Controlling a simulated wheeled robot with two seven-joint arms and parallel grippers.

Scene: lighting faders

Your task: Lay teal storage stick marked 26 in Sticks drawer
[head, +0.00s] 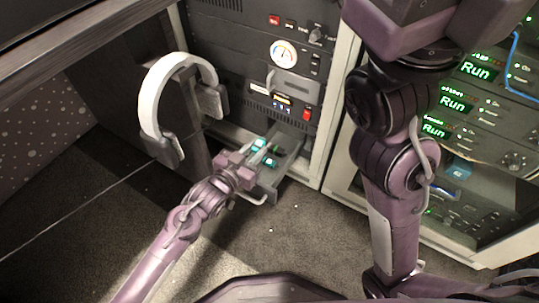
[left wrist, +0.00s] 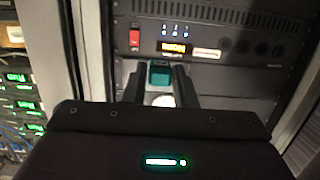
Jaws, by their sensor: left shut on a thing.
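My left gripper (head: 258,156) is over the open drawer (head: 289,158) low in the rack. It is shut on a teal stick (left wrist: 160,73), which shows between the two fingers (left wrist: 160,85) in the left wrist view. In the head view small teal pieces (head: 259,143) show around the fingertips. I cannot tell there which is the held stick and which lie in the drawer. No number 26 and no drawer label can be read. The fingers and wrist hide part of the drawer. My right gripper is not in view.
White headphones (head: 150,95) hang on a dark panel left of the drawer. The rack front above has a red switch (head: 307,114) and a round gauge (head: 284,53). A second rack (head: 455,103) with green Run displays stands right. Carpet (head: 330,235) in front is mostly clear.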

